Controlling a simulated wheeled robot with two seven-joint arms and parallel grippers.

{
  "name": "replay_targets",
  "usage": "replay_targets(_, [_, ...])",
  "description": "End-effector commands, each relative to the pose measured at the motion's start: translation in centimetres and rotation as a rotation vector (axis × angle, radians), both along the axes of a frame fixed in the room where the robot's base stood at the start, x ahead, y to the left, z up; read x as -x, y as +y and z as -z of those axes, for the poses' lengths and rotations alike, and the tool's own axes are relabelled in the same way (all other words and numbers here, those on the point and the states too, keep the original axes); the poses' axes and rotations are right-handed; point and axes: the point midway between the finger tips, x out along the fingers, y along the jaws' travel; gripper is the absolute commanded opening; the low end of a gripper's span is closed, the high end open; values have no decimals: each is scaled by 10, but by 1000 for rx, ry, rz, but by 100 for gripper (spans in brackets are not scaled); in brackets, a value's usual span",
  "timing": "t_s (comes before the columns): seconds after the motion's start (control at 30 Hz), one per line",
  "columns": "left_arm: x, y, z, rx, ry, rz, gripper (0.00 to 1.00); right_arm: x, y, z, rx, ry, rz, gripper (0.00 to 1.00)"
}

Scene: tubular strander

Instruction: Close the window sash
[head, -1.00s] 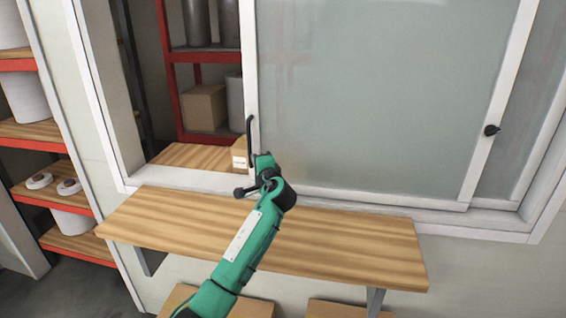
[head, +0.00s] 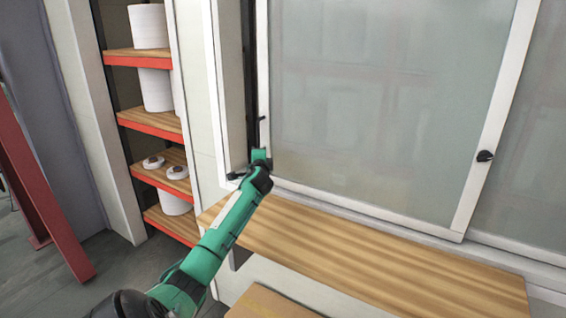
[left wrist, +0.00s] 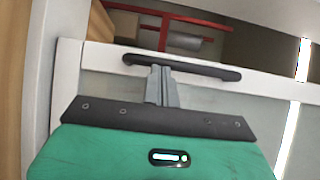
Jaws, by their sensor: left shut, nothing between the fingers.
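The window sash (head: 380,100) is a large frosted pane in a white frame. Its left stile stands close to the left window jamb (head: 232,90), with a narrow dark gap between them. A slim black handle (head: 262,132) is on that stile; it also shows in the left wrist view (left wrist: 210,70). My left gripper (head: 260,156) is at the lower part of the handle. In the left wrist view its shut, empty fingers (left wrist: 163,84) reach the handle bar; I cannot tell whether they touch it. My right gripper is in neither view.
A wooden counter (head: 390,255) juts out below the window, under my left arm. Shelves with red edges (head: 150,124) hold white rolls at the left. A black knob (head: 485,156) sits on the sash's right stile. A red post (head: 40,195) stands at far left.

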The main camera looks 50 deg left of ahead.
Motion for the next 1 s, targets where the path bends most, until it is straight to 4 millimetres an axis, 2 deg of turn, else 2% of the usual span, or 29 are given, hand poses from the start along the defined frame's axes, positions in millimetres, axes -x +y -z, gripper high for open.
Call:
replay_targets(0.03, [6, 17, 0, -3, 3, -5, 0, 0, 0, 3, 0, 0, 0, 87])
replay_targets(0.2, [21, 64, 2, -1, 3, -3, 0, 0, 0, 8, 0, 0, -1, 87])
replay_targets(0.4, [34, 104, 2, 0, 2, -3, 0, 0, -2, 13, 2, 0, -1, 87])
replay_targets(0.63, [41, 127, 1, 0, 0, 0, 0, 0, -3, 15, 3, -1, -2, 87])
replay_targets(1.0, [42, 131, 1, 0, 1, 2, 0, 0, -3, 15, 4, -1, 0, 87])
